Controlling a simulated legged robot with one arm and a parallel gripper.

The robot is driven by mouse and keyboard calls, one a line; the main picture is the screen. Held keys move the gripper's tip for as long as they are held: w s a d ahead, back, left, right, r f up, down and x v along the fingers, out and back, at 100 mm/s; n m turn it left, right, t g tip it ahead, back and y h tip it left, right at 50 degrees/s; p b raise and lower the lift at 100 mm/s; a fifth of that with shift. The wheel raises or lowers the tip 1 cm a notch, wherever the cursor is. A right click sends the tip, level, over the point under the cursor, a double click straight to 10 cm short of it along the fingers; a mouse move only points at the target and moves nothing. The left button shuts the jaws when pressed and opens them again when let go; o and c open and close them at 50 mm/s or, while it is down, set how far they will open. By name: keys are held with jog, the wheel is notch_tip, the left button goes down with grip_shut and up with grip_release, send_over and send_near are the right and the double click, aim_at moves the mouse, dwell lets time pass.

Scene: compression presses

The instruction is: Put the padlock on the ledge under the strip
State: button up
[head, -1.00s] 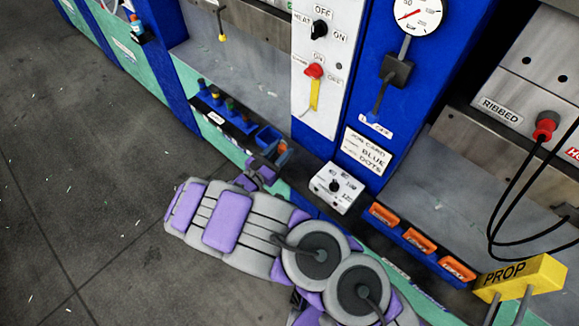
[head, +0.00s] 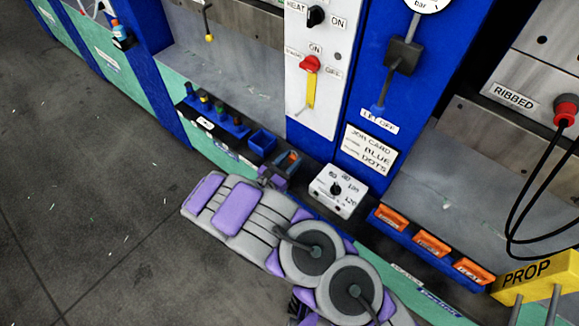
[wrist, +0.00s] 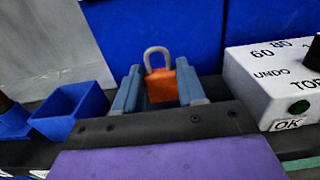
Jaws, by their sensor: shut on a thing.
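My gripper (wrist: 158,80) is shut on the orange padlock (wrist: 161,88), its grey shackle pointing up between the blue-grey fingers. The wrist view shows the blue bin (wrist: 70,110) to the left and the white box (wrist: 265,85) to the right. A blue panel (wrist: 165,28) stands behind the padlock. I cannot tell whether the padlock touches the ledge.
A blue rack (head: 215,123) with several small items is left of the bin. Orange trays (head: 432,243) stand along the front at right. A yellow PROP block (head: 530,272) is at lower right. A red knob (head: 310,64) and yellow handle are on the white panel.

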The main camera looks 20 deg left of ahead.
jog(key=f, duration=0.2)
jog(key=shift+d+f+b, duration=0.35)
jog(key=shift+d, duration=0.05)
jog(key=shift+r, duration=0.1)
jog(key=shift+a, duration=0.15)
jog(key=o, duration=0.8)
jog(key=shift+a, duration=0.1)
jog(key=shift+o, duration=1.3)
jog(key=shift+s, duration=0.2)
jog(key=p+v, duration=0.3)
jog(key=v, duration=0.8)
jog(key=shift+s+p, duration=0.3)
